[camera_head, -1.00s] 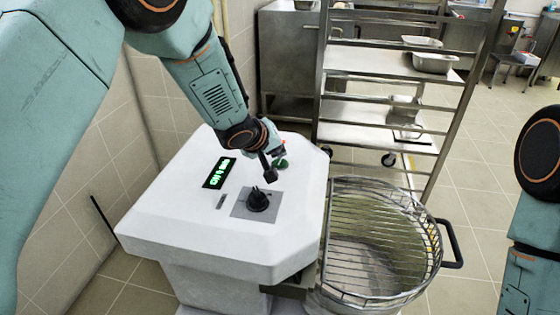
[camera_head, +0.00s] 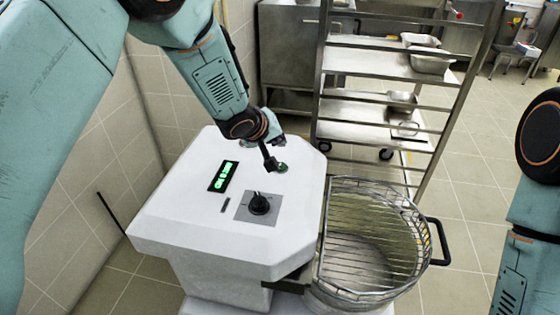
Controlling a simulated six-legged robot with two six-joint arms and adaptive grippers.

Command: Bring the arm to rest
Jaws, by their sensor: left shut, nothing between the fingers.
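My left arm comes in from the left and reaches over the white mixer housing (camera_head: 190,235). My left gripper (camera_head: 272,165) is shut and empty. Its tip is over the back part of the housing top, by a green button (camera_head: 282,168); I cannot tell whether it touches it. A black knob (camera_head: 260,203) on a grey plate stands in front of the gripper, apart from it. A lit green display (camera_head: 223,177) is left of the knob. My right arm shows at the right edge, and its gripper is out of view.
A round steel bowl with a wire guard (camera_head: 370,245) and a black handle (camera_head: 440,242) is right of the housing. A steel rack (camera_head: 385,65) with several trays stands behind. A tiled wall (camera_head: 140,110) is close on the left. Tiled floor is open at right.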

